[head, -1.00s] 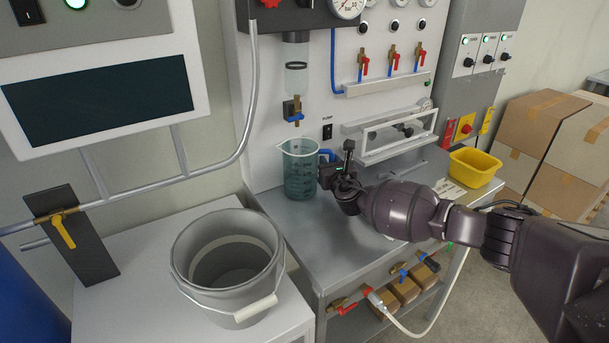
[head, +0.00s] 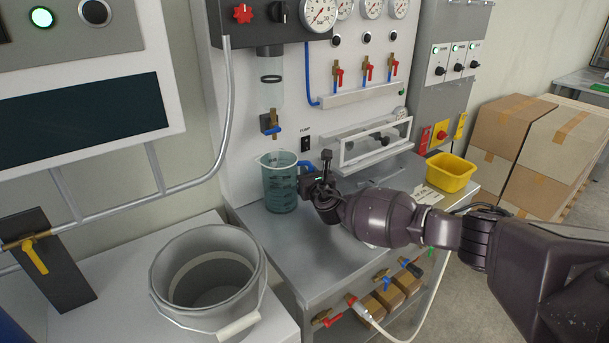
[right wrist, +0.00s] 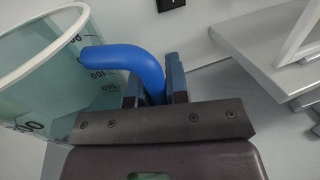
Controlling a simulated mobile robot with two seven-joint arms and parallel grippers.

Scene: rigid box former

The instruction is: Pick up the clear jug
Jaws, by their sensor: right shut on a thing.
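The clear jug (head: 280,184) is a see-through, teal-tinted measuring jug with dark markings and a blue handle (head: 307,165). It is upright at the left part of the grey metal bench, below the clear cylinder with the brass tap. My right gripper (head: 313,178) is at the jug's right side. In the right wrist view the blue handle (right wrist: 132,62) lies between the two fingers of my right gripper (right wrist: 156,85), which is shut on it. I cannot tell whether the jug's base touches the bench. My left gripper is not in view.
A grey bucket (head: 165,312) stands on the white table at left. A brass tap (head: 272,124) is above the jug. A white frame (head: 345,155) and a yellow bin (head: 450,172) are to the right. Cardboard boxes (head: 530,130) stand beyond.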

